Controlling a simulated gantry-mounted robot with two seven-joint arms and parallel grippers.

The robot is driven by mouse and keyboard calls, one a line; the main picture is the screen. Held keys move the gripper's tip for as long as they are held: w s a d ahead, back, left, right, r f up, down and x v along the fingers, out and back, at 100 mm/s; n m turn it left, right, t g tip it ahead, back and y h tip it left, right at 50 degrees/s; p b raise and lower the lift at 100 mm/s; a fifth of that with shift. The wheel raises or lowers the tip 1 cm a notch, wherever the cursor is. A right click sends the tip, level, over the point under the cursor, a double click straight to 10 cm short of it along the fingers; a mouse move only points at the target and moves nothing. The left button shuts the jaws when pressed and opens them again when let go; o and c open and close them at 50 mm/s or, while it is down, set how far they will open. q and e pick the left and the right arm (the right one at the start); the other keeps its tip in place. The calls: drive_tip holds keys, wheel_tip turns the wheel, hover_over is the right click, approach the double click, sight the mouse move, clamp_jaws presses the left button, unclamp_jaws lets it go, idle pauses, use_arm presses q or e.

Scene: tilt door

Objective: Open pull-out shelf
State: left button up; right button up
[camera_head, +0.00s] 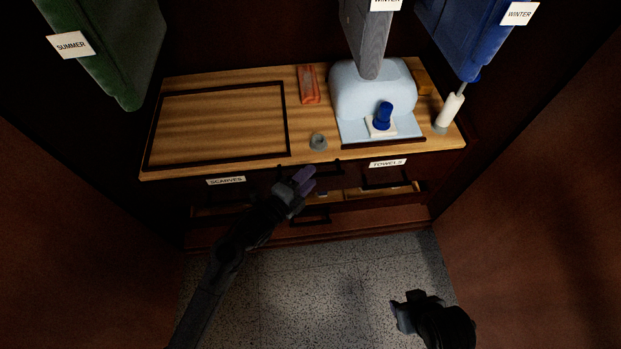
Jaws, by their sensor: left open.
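A wooden cabinet top (225,122) with a dark rectangular frame on its left half spans the middle of the head view. Below its front edge is a dark front with drawers labelled "SCARVES" (226,181) and "TOWELS" (388,163) and dark bar handles. A lower drawer (372,190) stands slightly out, its light inside showing. My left gripper (303,178) is open in front of the cabinet, near the middle handle; whether it touches is unclear. My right gripper (402,303) is low at the right, over the floor, away from the cabinet; its fingers are hard to make out.
On the top stand a pale blue machine (372,92), a red object (308,85), a grey ring (318,142) and a white bottle (449,112). Green (110,50) and blue (478,35) garments hang above. Brown doors flank both sides; the speckled floor (325,285) is clear.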

use_arm(q)
drive_tip(key=shift+x, duration=0.75)
clamp_jaws()
